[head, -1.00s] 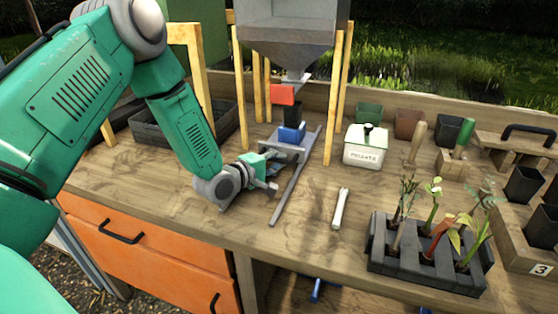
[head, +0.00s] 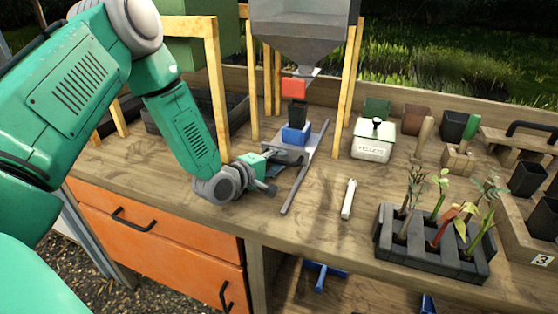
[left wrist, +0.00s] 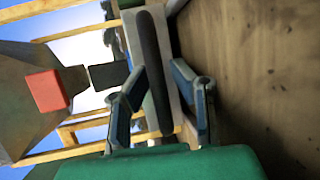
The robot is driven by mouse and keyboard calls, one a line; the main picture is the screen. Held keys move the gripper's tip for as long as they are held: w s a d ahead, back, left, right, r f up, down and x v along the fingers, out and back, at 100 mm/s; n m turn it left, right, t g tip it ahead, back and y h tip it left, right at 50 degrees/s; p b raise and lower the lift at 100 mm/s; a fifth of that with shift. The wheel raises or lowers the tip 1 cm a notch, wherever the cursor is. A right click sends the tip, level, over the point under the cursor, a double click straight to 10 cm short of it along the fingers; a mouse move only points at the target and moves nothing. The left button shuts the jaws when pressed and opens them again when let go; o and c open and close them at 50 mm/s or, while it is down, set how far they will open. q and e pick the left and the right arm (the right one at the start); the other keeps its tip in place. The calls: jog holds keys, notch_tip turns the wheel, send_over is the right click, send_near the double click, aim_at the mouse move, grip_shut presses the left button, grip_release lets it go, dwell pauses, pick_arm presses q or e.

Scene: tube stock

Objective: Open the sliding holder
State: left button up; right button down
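The sliding holder is a blue block (head: 297,133) on a pale metal plate below the hopper, with a black piece (head: 297,113) standing above it. A long grey rail (head: 298,187) runs along its right side toward the table front. My left gripper (head: 292,159) is low over the table, just in front of the blue block. In the left wrist view its two fingers (left wrist: 158,72) stand apart, with a dark bar (left wrist: 153,50) and pale plate between them. I cannot tell if they touch it. My right gripper is not in view.
The grey hopper (head: 306,28) with a red block (head: 294,88) hangs above, between wooden posts (head: 354,88). A white pellets box (head: 374,139), a white stick-like tool (head: 349,198) and a dark plant tray (head: 432,247) are to the right. Bare table lies around the rail.

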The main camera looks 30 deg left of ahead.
pick_arm(q)
jog(key=shift+d, duration=0.2)
jog(key=shift+s+r, duration=0.1)
jog(key=shift+s, duration=0.1)
jog(key=v, duration=1)
jog(key=shift+s+a, duration=0.2)
jog(key=shift+a, duration=0.15)
jog(key=shift+s, duration=0.5)
jog(key=shift+d, duration=0.15)
